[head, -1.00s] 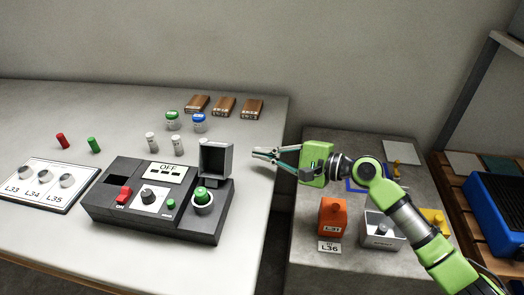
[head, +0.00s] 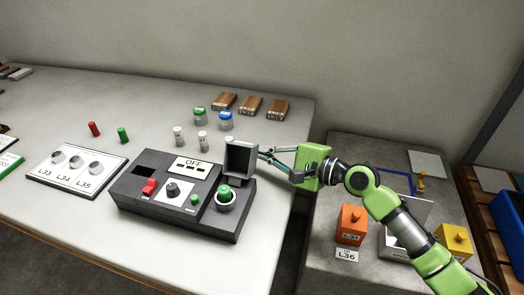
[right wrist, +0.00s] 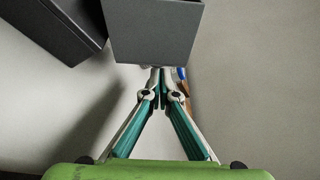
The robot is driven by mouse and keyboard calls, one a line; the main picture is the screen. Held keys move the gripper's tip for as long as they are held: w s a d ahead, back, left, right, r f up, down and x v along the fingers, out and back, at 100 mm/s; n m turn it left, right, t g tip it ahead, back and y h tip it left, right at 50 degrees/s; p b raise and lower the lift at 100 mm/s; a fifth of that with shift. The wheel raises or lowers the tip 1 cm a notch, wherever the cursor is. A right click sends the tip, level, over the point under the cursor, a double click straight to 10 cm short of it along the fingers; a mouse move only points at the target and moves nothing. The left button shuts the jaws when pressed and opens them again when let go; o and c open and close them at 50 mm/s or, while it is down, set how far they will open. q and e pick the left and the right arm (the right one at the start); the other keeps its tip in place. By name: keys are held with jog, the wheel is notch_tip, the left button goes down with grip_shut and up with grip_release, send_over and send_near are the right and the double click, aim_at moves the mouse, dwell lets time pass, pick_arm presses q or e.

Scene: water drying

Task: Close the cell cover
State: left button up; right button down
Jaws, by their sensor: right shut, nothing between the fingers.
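The cell cover (head: 241,157) is a dark grey box-shaped lid standing open at the back of the black machine (head: 150,205). In front of it, a green-topped piece (head: 226,193) sits in the round cell holder. My right gripper (head: 262,152) is shut and empty, with its fingertips right beside the cover's right side. In the right wrist view the cover (right wrist: 152,32) fills the top, and the shut fingertips (right wrist: 160,72) are at its lower edge; I cannot tell whether they touch. My left gripper is not in view.
The machine has a red switch (head: 150,187), a knob and an OFF display (head: 193,164). Small grey cylinders (head: 178,136), lidded jars (head: 225,120) and wooden blocks (head: 278,110) stand behind it. A lower side table (head: 350,150) holds an orange box (head: 351,224).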

jog(key=shift+r, duration=0.25)
jog(key=shift+r+n, duration=0.1)
jog(key=shift+n, duration=0.2)
